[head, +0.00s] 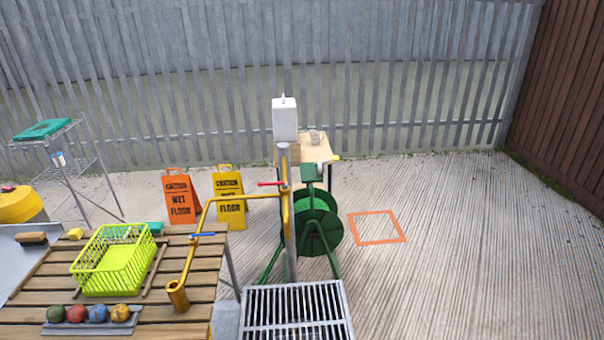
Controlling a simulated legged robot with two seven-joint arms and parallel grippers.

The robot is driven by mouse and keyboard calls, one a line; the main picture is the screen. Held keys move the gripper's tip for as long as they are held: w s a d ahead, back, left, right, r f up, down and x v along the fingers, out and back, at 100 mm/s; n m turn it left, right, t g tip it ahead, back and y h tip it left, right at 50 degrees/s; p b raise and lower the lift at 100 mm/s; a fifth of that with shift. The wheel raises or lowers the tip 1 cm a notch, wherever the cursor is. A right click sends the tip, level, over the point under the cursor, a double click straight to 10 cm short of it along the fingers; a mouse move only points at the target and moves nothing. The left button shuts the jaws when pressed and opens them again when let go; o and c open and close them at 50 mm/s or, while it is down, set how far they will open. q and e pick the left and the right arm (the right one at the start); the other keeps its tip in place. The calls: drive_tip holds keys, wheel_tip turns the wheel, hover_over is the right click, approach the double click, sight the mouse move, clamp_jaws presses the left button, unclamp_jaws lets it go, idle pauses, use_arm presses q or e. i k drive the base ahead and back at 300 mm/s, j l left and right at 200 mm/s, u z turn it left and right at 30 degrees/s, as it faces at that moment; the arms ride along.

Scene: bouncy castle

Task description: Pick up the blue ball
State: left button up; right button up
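A blue ball (98,313) sits in a row of balls on a grey tray (84,328) at the front of a slatted wooden table. A red ball (77,314) is on its left and a yellow-orange ball (121,312) on its right. A green ball (56,314) is at the left end of the row. Neither of my grippers is in view.
A lime-green basket (118,262) stands on the slatted table (195,262) behind the balls. A yellow pipe with a tap (187,270) rises to their right. A metal grate (294,312), green hose reel (318,225) and two wet-floor signs (180,197) stand beyond. The concrete at right is open.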

sight(98, 313)
drive_tip(key=i+j+z, duration=0.1)
drive_tip(key=j, duration=0.4)
drive_tip(key=i+j+z, duration=0.1)
drive_tip(key=j, duration=0.4)
drive_tip(key=i+j, duration=0.25)
drive_tip(key=j, duration=0.3)
drive_tip(key=i+j+z, duration=0.15)
drive_tip(key=j, duration=0.35)
drive_tip(key=j+z, duration=0.1)
drive_tip(key=j, duration=0.45)
drive_tip(key=i+j+z, duration=0.1)
drive_tip(key=j, duration=0.45)
